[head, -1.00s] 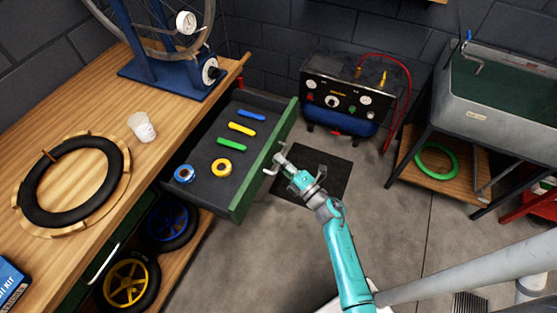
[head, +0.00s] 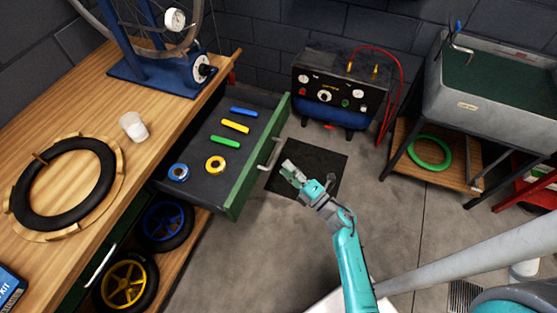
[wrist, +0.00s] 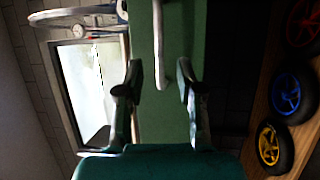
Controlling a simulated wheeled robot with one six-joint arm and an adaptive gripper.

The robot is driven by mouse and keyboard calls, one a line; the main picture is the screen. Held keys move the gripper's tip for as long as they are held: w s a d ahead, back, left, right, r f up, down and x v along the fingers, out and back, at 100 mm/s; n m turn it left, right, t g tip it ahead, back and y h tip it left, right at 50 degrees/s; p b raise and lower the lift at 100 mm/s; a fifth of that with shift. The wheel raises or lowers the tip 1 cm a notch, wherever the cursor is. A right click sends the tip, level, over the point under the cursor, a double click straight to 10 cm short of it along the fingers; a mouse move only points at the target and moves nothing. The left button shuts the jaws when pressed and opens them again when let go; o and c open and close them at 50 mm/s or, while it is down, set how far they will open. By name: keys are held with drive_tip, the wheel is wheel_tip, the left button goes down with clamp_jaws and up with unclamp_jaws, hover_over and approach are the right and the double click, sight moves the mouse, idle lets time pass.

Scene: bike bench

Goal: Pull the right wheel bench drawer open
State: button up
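The right wheel bench drawer (head: 226,203) stands well open, with its green front facing my arm.
The wooden bench top (head: 170,110) holds a white cup (head: 134,127), a black tire (head: 65,183) and a blue truing stand (head: 160,75). A compressor (head: 335,90) stands at the back wall and a sink (head: 490,100) at right.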

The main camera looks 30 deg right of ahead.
drive_tip(key=v, duration=0.5)
drive_tip(key=shift+s+d+f, duration=0.1)
drive_tip(key=shift+s, duration=0.2)
drive_tip(key=s+a+r+m+g+h, duration=0.1)
drive_tip(key=s+a+r+m, duration=0.2)
drive_tip(key=s, duration=0.7)
drive_tip(key=s+a+r+m+g+h, duration=0.2)
drive_tip(key=s+a+r+m, duration=0.2)
drive_tip(key=s+r+m, duration=0.3)
drive_tip(key=s+a+r+m+g+h, duration=0.1)
drive_tip(key=s+a+r+m, duration=0.3)
drive_tip(key=s+m, duration=0.5)
drive_tip(key=s, duration=0.3)
drive_tip(key=shift+s+r+m+g, duration=0.3)
drive_tip(key=shift+s+r+m, duration=0.05)
drive_tip(key=shift+r+m, duration=0.05)
